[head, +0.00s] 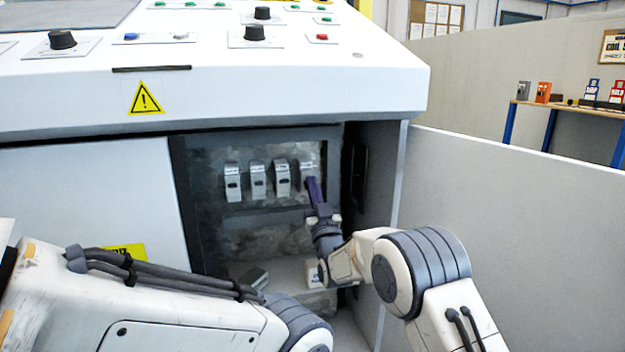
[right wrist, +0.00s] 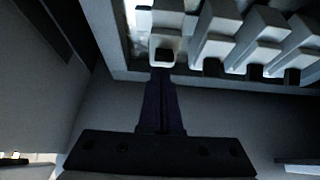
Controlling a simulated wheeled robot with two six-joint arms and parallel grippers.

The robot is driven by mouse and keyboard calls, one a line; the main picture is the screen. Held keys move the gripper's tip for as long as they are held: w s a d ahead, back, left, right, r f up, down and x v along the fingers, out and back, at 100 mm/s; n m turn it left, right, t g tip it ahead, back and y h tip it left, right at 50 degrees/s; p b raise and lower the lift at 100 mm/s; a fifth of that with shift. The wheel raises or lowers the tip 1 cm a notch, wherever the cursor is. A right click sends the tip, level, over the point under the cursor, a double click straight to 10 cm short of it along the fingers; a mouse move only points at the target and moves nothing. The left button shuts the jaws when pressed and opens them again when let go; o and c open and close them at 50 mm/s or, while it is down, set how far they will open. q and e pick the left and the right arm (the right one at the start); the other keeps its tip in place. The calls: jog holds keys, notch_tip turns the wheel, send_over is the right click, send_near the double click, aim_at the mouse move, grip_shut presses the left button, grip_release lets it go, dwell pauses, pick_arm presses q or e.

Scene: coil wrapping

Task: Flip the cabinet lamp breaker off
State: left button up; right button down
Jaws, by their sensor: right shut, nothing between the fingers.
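A row of several grey breakers with white labels is set inside the open cabinet in the head view; the label words are too small to read. My right gripper (head: 314,188) is shut and empty, its tips at the rightmost breaker (head: 307,168) and covering its lower part. In the right wrist view the closed fingers (right wrist: 160,76) point up at the end breaker (right wrist: 165,42), just below its dark toggle; I cannot tell whether they touch. My left arm crosses the lower left of the head view, and its gripper is out of view.
The cabinet's right side panel (head: 378,195) stands close beside my right arm. The console (head: 290,80) with knobs and buttons overhangs the opening. A grey partition (head: 520,220) stands at right.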

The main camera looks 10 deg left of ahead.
jog(key=r+p+v, duration=0.1)
jog(key=p+v, duration=0.2)
jog(key=v, duration=0.6)
jog(key=shift+s+d+f+p, duration=0.15)
jog(key=shift+s+p, duration=0.25)
jog(key=shift+s, duration=0.05)
